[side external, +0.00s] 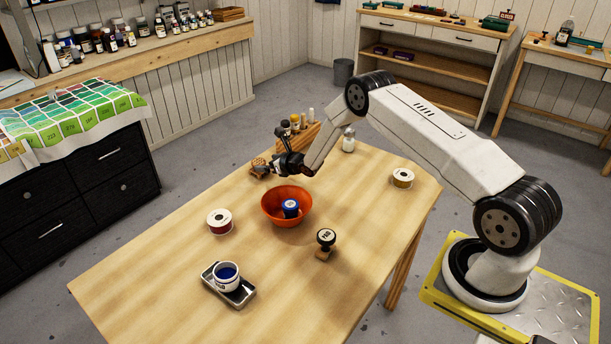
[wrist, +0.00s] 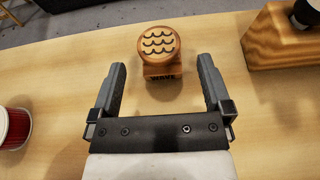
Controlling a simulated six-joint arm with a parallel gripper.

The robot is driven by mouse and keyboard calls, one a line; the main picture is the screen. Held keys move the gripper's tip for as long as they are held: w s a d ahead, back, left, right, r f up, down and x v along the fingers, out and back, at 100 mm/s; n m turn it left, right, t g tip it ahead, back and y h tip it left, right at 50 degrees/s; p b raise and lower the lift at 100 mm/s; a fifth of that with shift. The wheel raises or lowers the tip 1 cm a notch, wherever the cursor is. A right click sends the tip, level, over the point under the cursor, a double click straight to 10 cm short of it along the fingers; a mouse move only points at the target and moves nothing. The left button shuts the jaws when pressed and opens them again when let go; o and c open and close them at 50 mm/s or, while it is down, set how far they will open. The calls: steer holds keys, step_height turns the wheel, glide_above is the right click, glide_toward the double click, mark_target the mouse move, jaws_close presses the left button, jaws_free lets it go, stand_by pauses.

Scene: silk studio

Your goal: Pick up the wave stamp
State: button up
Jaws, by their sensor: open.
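The wave stamp (wrist: 158,46) is a brown wooden stamp with dark wavy lines on its round top and lettering on its block. It stands on the table just beyond my fingertips in the wrist view, roughly centred between them. My gripper (wrist: 161,78) is open and empty, with one finger to each side of the near space. In the side view the wave stamp (side external: 260,166) sits near the table's far left edge, and my gripper (side external: 280,163) is close to its right. Whether the fingers overlap the block in height cannot be told.
A wooden rack (wrist: 285,38) with bottles stands to the right of the stamp in the wrist view. A red spool (wrist: 14,127) lies at left. An orange bowl (side external: 286,207) holds a blue item. Another stamp (side external: 326,242) and a tray with a cup (side external: 228,284) are nearer.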

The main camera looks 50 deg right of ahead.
mark_target(258, 161)
steer(key=shift+w, duration=0.15)
steer(key=shift+x, duration=2.45)
steer(key=shift+a, duration=0.1)
steer(key=c, duration=1.2)
steer(key=shift+c, duration=0.2)
steer(key=shift+r, duration=0.1)
